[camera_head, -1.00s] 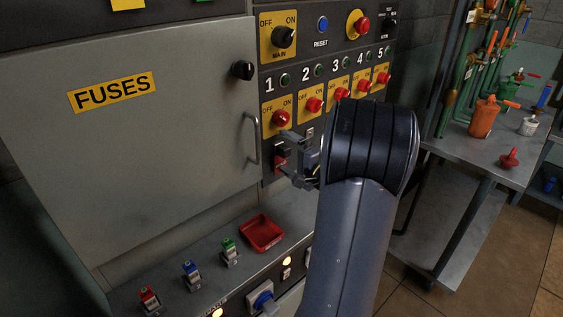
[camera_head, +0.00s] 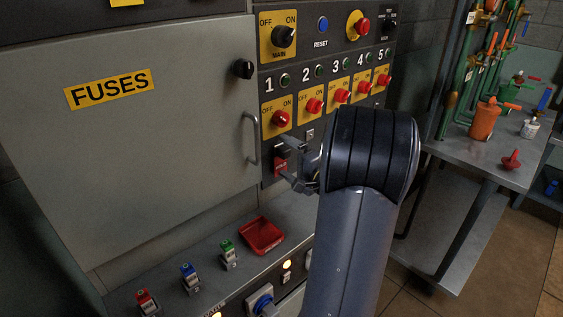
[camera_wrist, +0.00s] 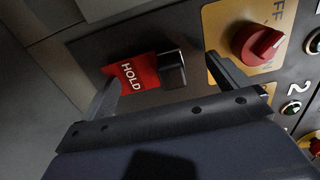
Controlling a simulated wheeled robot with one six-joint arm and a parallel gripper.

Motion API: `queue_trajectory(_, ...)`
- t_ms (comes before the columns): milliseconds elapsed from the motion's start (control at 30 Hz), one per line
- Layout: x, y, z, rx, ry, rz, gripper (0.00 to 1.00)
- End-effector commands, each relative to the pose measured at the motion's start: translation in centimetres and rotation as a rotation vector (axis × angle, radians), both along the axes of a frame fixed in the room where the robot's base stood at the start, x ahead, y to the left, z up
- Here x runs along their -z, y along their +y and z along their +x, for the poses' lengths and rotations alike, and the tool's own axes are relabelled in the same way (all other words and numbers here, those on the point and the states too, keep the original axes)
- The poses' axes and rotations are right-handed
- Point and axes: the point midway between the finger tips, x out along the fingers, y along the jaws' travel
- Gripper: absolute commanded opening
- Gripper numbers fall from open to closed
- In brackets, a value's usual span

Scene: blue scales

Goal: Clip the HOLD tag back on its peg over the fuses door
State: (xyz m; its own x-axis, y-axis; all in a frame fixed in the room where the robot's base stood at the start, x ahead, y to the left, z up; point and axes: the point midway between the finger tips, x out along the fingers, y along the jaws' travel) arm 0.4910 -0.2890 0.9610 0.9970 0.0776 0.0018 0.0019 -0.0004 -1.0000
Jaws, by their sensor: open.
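The red HOLD tag (camera_wrist: 136,74) hangs from a black block (camera_wrist: 172,69) on the dark panel below the first red switch. I cannot tell whether the block is the tag's own clip or a fixture. The tag also shows in the head view (camera_head: 280,165), right of the fuses door (camera_head: 150,150), which is shut. My gripper (camera_wrist: 160,80) is open, its fingers on either side of the tag and block, with nothing held. In the head view my gripper (camera_head: 288,159) is partly hidden by my wrist.
A black knob (camera_head: 243,69) and a door handle (camera_head: 251,138) are left of my gripper. Red switches (camera_head: 313,105) line the panel above. A red tray (camera_head: 262,235) and several small coloured padlock-like items (camera_head: 190,276) are on the ledge below. A workbench (camera_head: 470,155) stands at right.

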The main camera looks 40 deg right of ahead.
Motion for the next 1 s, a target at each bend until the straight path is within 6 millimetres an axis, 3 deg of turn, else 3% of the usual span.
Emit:
queue_trajectory(800,0.36,0.15,0.08,-0.003,0.004,0.002,1.00)
queue_trajectory(1000,0.25,0.14,0.08,-0.003,0.001,0.001,0.81)
